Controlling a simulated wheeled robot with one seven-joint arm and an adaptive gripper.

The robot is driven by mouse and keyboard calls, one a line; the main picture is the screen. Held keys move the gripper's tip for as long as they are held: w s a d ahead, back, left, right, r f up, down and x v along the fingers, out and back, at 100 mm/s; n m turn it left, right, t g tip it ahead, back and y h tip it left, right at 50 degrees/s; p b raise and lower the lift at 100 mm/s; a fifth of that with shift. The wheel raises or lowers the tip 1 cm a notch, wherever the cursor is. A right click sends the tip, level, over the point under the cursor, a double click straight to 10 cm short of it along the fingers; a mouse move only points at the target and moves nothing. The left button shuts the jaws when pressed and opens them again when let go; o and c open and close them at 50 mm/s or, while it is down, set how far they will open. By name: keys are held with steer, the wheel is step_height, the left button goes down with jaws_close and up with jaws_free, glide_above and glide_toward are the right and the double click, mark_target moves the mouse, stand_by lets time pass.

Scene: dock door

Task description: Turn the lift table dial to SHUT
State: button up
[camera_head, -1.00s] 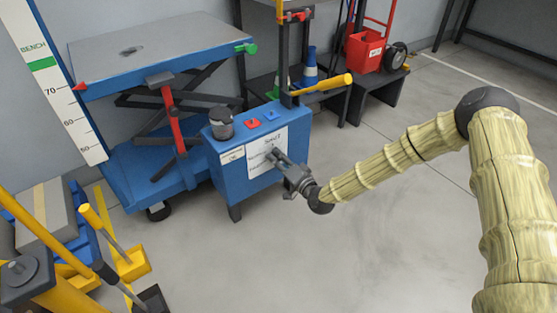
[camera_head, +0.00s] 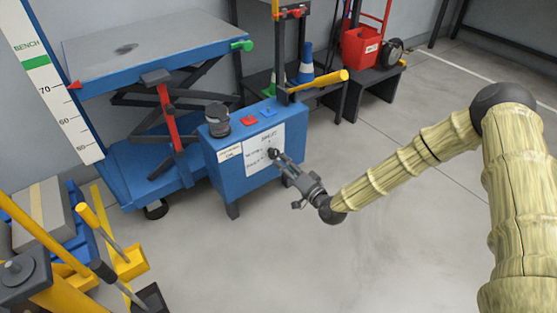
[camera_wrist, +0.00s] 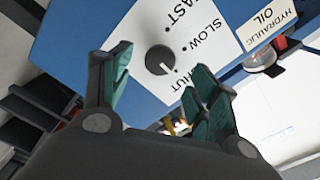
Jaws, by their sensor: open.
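The lift table dial (camera_wrist: 160,60) is a round dark knob on a white plate (camera_wrist: 145,35) with the words FAST, SLOW and SHUT. Its pale mark points to the lower right in the wrist view, toward the SLOW and SHUT side; I cannot tell exactly which setting it is on. My gripper (camera_wrist: 160,85) is open, with its green-padded fingers on either side of the dial in that view. In the head view, my gripper (camera_head: 278,158) is at the front of the blue control box (camera_head: 215,165), close to the dial (camera_head: 272,153). Contact is not clear.
The blue lift table (camera_head: 150,60) stands behind the box. The floor (camera_head: 270,260) in front is clear.

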steer(key=v, duration=0.6)
stand_by(0.4)
steer(key=s+f+n+g+h+p, duration=0.15)
steer(key=s+f+g, duration=0.25)
steer(key=s+f, duration=0.4)
steer(key=s+f+n+g+h, duration=0.1)
steer(key=s+f+g+h, duration=0.4)
steer(key=s, duration=0.6)
steer(key=s+d+f+n+g+h+p, duration=0.1)
steer(key=s+d+g+h, duration=0.15)
steer(key=s+d, duration=0.7)
steer(key=s+d+f+n+g+h+p, duration=0.1)
steer(key=s+d+g+h, duration=0.15)
steer(key=s+d, duration=0.7)
steer(key=s+a+r+p, duration=0.1)
steer(key=r+p, duration=1.7)
steer(key=s+a+r+p, duration=0.2)
steer(key=r+p, duration=1.6)
steer(key=p, duration=0.1)
steer(key=shift+s+a+r+g+y, duration=0.2)
steer(key=shift+s+r+g+y, duration=0.1)
steer(key=shift+r+y, duration=0.15)
